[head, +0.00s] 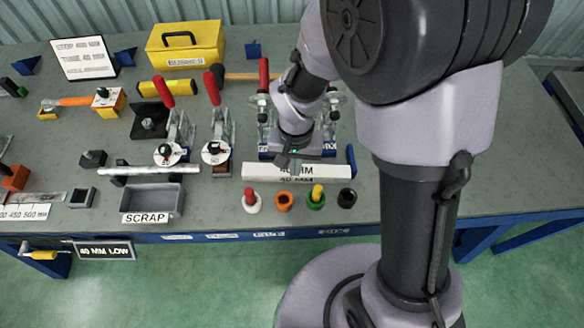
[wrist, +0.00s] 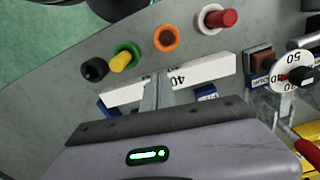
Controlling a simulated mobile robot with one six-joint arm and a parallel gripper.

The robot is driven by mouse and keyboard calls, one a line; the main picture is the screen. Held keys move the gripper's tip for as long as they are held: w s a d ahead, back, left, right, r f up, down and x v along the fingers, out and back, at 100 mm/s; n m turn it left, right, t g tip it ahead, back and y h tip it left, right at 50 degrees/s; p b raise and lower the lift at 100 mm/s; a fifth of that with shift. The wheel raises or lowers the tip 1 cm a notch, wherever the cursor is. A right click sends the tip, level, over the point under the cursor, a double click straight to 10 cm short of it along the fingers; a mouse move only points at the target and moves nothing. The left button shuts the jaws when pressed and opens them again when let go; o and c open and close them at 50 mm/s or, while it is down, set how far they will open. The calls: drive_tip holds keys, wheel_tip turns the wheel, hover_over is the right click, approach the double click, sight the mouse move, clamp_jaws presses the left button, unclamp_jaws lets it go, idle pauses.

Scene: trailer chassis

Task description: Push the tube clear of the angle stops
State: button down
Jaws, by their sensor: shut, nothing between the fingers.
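A silvery tube (head: 150,171) lies lengthwise at the left front of the bench, near small dark blocks (head: 93,158). A pale bar marked 40 MM (head: 258,171) lies in front of my gripper (head: 284,161); it also shows in the wrist view (wrist: 210,74). Blue pieces stand by this bar, one at its right end (head: 351,160); I cannot tell whether they are the angle stops. My gripper is shut and empty. Its fingers (wrist: 157,84) overlap the middle of the pale bar in the wrist view; contact is unclear. My arm hides part of the area behind.
Red, orange, green-yellow and black knobs (head: 283,201) line the front edge. A grey SCRAP bin (head: 153,199) stands left. Red-handled clamps (head: 217,130) with dials stand behind it. A yellow box (head: 186,45) is at the back. The bench right of my arm (head: 520,150) is clear.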

sight(297, 188)
drive_tip(key=f+b, duration=0.1)
drive_tip(key=f, duration=0.2)
drive_tip(key=f+b, duration=0.1)
drive_tip(key=f, duration=0.2)
drive_tip(key=f+b, duration=0.1)
drive_tip(key=f, duration=0.1)
drive_tip(key=shift+w+d+f, duration=0.2)
drive_tip(key=shift+d+f, duration=0.15)
drive_tip(key=shift+f, duration=0.05)
drive_tip(key=shift+w+d, duration=0.2)
drive_tip(key=shift+w, duration=0.8)
